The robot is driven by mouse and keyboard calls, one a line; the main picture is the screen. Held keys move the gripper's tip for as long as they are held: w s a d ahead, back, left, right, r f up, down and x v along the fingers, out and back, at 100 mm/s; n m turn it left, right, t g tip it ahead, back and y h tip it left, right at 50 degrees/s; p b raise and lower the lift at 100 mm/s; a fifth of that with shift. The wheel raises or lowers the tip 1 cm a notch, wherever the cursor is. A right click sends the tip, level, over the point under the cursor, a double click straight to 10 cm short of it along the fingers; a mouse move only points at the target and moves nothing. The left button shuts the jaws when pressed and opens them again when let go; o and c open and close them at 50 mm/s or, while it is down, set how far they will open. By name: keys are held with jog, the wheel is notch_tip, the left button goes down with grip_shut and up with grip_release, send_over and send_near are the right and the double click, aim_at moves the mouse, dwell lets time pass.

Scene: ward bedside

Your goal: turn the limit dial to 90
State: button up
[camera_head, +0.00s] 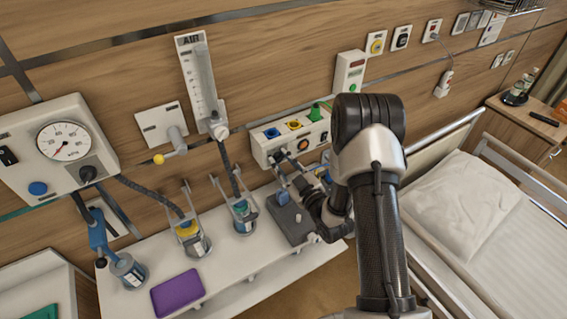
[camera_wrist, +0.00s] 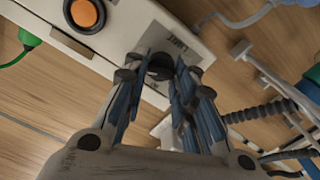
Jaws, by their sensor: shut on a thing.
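The limit dial (camera_wrist: 160,66) is a dark round knob on a white box, beside a label that reads LIMIT in the wrist view. My gripper (camera_wrist: 158,76) has its blue-padded fingers on both sides of the knob and is shut on it. The fingers partly hide the dial's face, so I cannot read its setting. In the head view, my gripper (camera_head: 285,165) reaches the front of the white box (camera_head: 262,150) on the wall, and the dial cannot be made out clearly there.
An orange button (camera_wrist: 88,14) and a green plug (camera_wrist: 25,40) are close to the dial. Hoses and bottles, including a yellow-topped jar (camera_head: 190,236), stand to the left. A purple item (camera_head: 178,292) lies on the white shelf (camera_head: 225,292). A bed (camera_head: 480,220) is at the right.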

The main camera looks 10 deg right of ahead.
jog(key=shift+f+b, duration=0.1)
jog(key=shift+b, duration=0.2)
jog(key=n+b, duration=1.3)
jog(key=b, duration=0.3)
jog(key=shift+a+f+b, duration=0.1)
jog(key=shift+f+b, duration=0.05)
jog(key=shift+b, duration=0.25)
jog(key=n, duration=0.4)
jog(key=shift+n, duration=0.4)
jog(key=o, duration=1.1)
jog(key=shift+c, duration=0.2)
